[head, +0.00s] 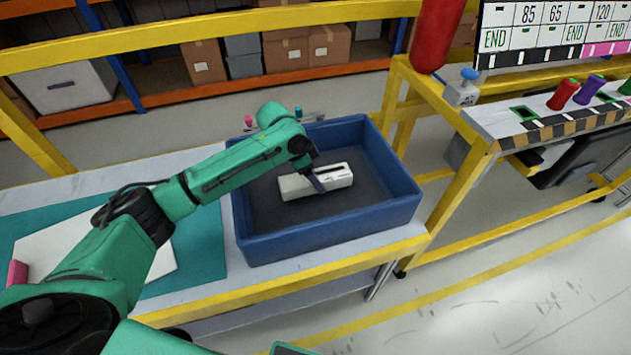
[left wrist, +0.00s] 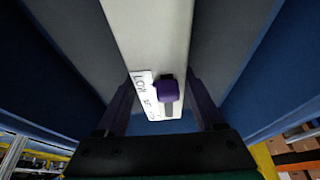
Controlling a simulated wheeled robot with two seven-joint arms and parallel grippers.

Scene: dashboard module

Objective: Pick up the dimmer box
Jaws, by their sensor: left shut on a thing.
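The dimmer box (head: 338,177) is a long white box with a dark slot, inside the blue bin (head: 330,232). My left gripper (head: 317,186) reaches down into the bin and is shut across the box near its middle. In the left wrist view the box (left wrist: 150,35) runs between the two dark fingers of the gripper (left wrist: 160,92). A purple slider knob (left wrist: 168,91) and a white label with handwriting (left wrist: 146,88) show on it there. The box appears low in the bin; I cannot tell whether it touches the floor. My right gripper is not in view.
The bin's walls surround the box. A teal mat (head: 205,255) with a white board (head: 157,262) lies left of the bin. A yellow-framed bench (head: 500,122) with red and purple knobs stands at the right. A red cylinder (head: 436,35) hangs behind.

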